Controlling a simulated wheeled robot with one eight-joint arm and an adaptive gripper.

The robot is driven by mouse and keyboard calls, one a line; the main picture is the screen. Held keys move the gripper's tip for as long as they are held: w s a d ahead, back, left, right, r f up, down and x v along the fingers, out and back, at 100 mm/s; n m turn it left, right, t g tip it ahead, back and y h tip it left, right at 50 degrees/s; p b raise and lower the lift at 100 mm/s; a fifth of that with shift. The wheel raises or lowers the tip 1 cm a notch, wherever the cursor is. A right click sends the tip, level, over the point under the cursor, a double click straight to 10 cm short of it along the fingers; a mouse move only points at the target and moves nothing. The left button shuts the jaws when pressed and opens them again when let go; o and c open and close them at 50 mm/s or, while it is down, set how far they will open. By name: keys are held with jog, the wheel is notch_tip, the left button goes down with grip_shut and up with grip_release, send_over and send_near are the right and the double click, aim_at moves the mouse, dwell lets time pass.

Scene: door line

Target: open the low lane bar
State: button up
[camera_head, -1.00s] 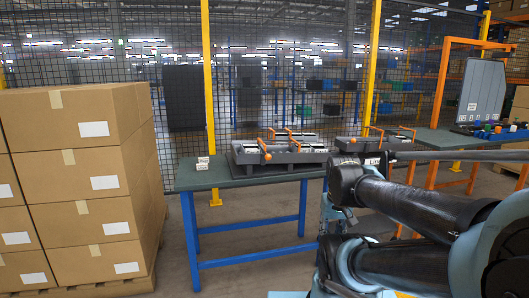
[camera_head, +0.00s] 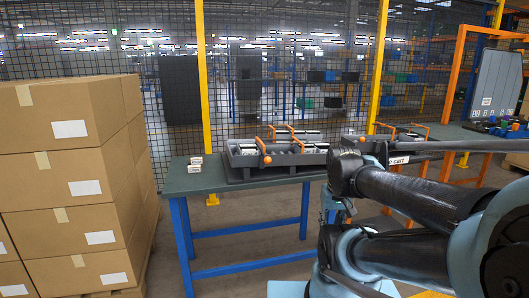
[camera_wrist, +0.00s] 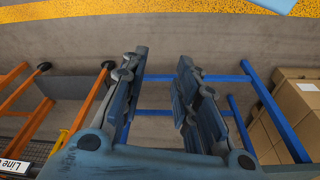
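A dark grey tray (camera_head: 240,158) with lanes stands on the green-topped table (camera_head: 205,184) in the head view. Orange bars with round knobs (camera_head: 262,147) cross its top; I cannot tell which one is the low lane bar. Light parts lie between the bars. My gripper (camera_wrist: 158,68) shows in the wrist view with its two fingers apart and nothing between them. It is over floor and blue table legs, and the tray is not in that view. In the head view my arm covers the right end of the table, and the fingers are not clearly seen.
Stacked cardboard boxes (camera_head: 65,170) stand left of the table, also at the right of the wrist view (camera_wrist: 290,105). A second tray with orange bars (camera_head: 405,136) is partly behind my arm. An orange frame (camera_head: 455,95) stands right. Mesh fencing with yellow posts (camera_head: 203,80) runs behind.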

notch_tip(320, 180, up, 30)
jog(key=n+g+h, duration=0.1)
jog(key=n+g, duration=0.1)
jog(key=n, duration=0.1)
send_over(264, 155)
jog(key=s+a, duration=0.1)
jog(key=a, duration=0.1)
jog(key=f, duration=0.5)
jog(key=d+f, duration=0.1)
jog(key=f, duration=0.5)
jog(key=d+f, duration=0.1)
jog(key=f, duration=0.4)
jog(key=shift+w+d+f, duration=0.1)
jog(key=shift+w+f, duration=0.1)
jog(key=shift+f, duration=0.05)
grip_shut()
